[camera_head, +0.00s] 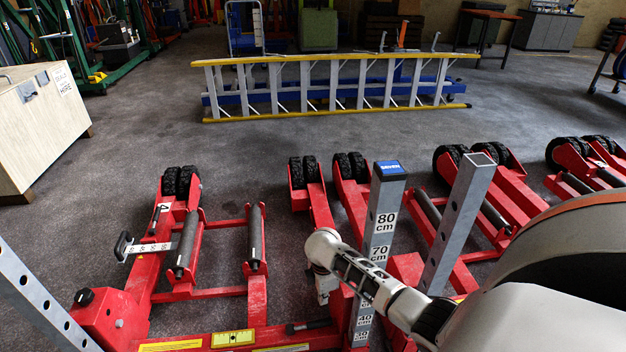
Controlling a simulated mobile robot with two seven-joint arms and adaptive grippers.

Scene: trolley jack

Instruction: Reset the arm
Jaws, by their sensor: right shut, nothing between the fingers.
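The red trolley jack (257,300) fills the foreground, with black rollers and pairs of black wheels. An arm with a black handle (123,246) and a numbered scale (150,248) sticks out at its left side. A grey post (385,215) with centimetre marks and a blue cap stands upright in the middle. My right arm comes in from the lower right. My right gripper (326,292) is small in view below the white wrist, just left of the marked post, over the red frame. It is shut and empty. My left gripper is not in view.
A second grey post (462,215) with holes stands right of the marked one, close to my right arm. More red frames with wheels (585,165) lie at the right. A yellow ladder (335,88) lies beyond open grey floor. A wooden box (40,130) stands left.

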